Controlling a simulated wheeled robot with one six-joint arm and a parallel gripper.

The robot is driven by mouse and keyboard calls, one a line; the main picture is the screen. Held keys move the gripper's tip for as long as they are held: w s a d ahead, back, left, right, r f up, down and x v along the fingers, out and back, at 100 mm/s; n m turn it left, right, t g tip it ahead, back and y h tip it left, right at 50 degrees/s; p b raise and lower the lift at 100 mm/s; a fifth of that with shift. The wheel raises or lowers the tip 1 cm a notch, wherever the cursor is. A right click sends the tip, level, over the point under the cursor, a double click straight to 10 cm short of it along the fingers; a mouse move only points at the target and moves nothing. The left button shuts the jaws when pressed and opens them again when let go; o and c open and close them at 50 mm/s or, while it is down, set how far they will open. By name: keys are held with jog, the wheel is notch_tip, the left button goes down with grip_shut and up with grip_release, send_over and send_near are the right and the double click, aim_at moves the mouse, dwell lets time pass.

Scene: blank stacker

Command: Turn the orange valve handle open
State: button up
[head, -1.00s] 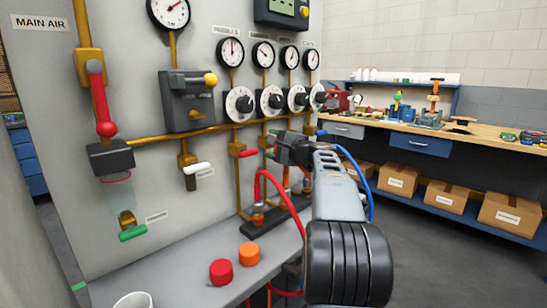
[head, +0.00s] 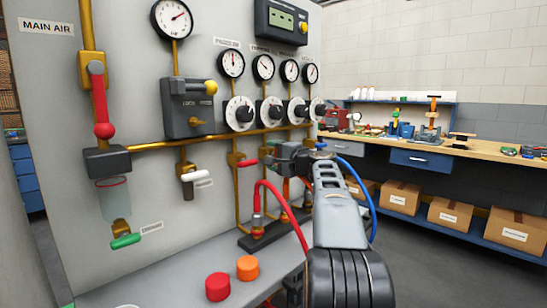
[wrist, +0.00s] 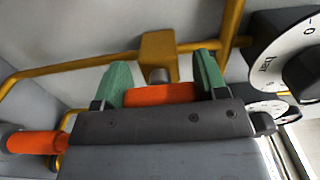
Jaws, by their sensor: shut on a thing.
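The orange valve handle (wrist: 160,94) shows in the wrist view between my two green fingertips, in front of a brass valve body (wrist: 159,55). My gripper (wrist: 163,85) is shut on this handle. In the head view my gripper (head: 283,156) is at the brass pipes below the row of white dials, and it hides the held handle. How far the handle is turned is hard to tell.
A red handle (head: 247,162) is just left of my gripper. A red hose (head: 283,192) loops below it. White dials (head: 270,111) are close above. Red (head: 218,287) and orange (head: 247,268) knobs stand on the ledge. A workbench (head: 470,152) is at the right.

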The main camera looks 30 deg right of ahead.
jog(key=o, duration=0.9)
jog(key=shift+o, duration=0.2)
jog(key=s+d, duration=0.2)
jog(key=s, duration=1.1)
jog(key=shift+s+d, duration=0.2)
jog(key=shift+s, duration=0.1)
